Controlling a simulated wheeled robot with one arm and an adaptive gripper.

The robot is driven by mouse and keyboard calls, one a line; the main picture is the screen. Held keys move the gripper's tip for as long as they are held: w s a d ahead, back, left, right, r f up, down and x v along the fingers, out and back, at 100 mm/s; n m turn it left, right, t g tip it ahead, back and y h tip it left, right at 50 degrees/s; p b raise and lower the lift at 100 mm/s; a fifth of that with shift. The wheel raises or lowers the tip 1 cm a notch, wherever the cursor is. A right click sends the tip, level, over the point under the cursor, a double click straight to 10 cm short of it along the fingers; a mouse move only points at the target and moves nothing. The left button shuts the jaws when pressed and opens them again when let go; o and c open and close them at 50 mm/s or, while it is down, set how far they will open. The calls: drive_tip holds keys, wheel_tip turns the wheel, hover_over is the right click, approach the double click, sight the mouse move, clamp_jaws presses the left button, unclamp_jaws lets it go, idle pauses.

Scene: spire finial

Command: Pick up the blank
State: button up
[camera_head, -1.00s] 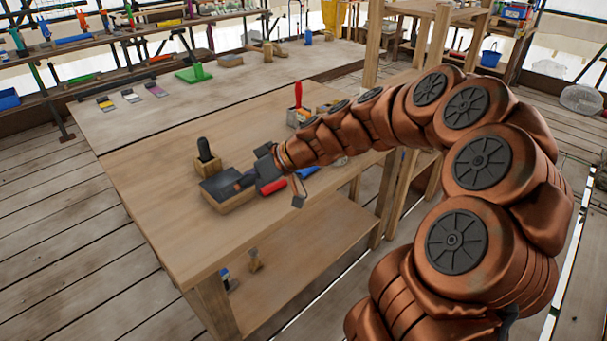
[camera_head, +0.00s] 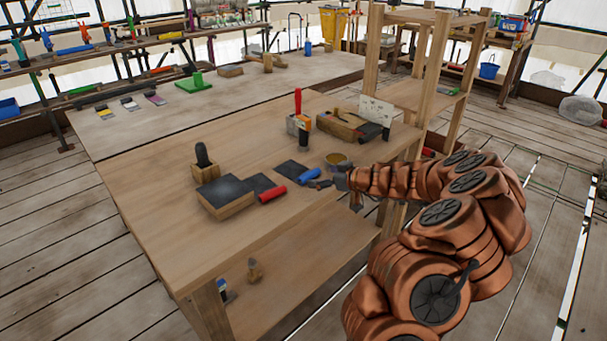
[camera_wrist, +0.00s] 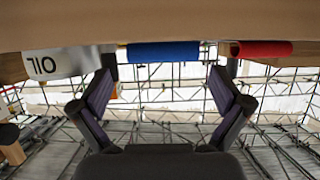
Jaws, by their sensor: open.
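No piece is marked as the blank, and I cannot tell for sure which it is. A wooden block with a dark top (camera_head: 226,196) lies on the front workbench in the head view. My gripper (camera_head: 322,184) is to its right, at the bench's right front edge, near a blue roll (camera_head: 309,175). A red roll (camera_head: 272,194) lies between the block and my gripper. In the wrist view my gripper (camera_wrist: 163,85) is open, with nothing between its fingers. The blue roll (camera_wrist: 163,51) and red roll (camera_wrist: 262,49) show beyond the fingertips, at the bench edge.
Two dark flat squares (camera_head: 291,169) lie behind the rolls. A dark-handled tool in a wooden stand (camera_head: 204,160) is left. The bench's left half (camera_head: 140,170) is clear.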

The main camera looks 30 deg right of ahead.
sight(311, 174)
drive_tip(key=x, duration=0.1)
drive_tip(key=p+x, duration=0.1)
drive_tip(key=x, duration=0.1)
drive_tip(key=shift+w+a+r, duration=0.2)
drive_tip(key=shift+w+a, duration=0.15)
drive_tip(key=shift+w, duration=0.05)
drive_tip(key=shift+p+x, duration=0.35)
drive_tip(key=shift+x, duration=0.45)
drive_tip(key=c, duration=1.2)
